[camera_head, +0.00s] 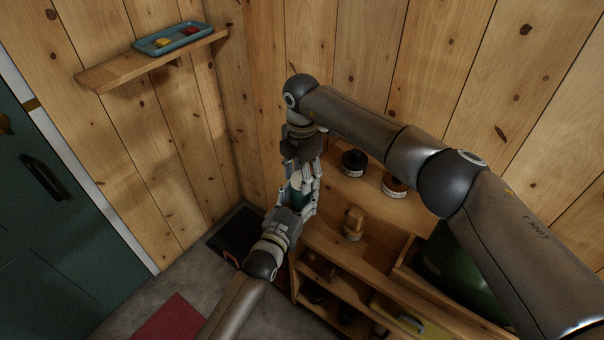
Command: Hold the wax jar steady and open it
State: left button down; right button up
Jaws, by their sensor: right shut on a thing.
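The wax jar (297,197), a small dark teal body with a paler top, is held in the air between my two grippers, partly hidden by their fingers. My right gripper (299,178) comes down from above and is shut on its upper part, which looks like the lid. My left gripper (301,205) reaches up from below with its fingers beside the jar's body. I cannot tell how tightly they close. The jar looks roughly upright. I see no clear gap between lid and body.
A wooden bench (375,254) with open shelves stands at the right. A wall shelf (100,77) bears a blue tray (143,46). Dark mat (235,236) lies in the corner.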

jog(key=n, duration=1)
jog(key=shift+n, duration=0.3)
jog(key=n, duration=1.1)
jog(key=shift+n, duration=0.3)
jog(key=n, duration=0.5)
jog(key=shift+r, duration=0.1)
jog(key=n, duration=1.6)
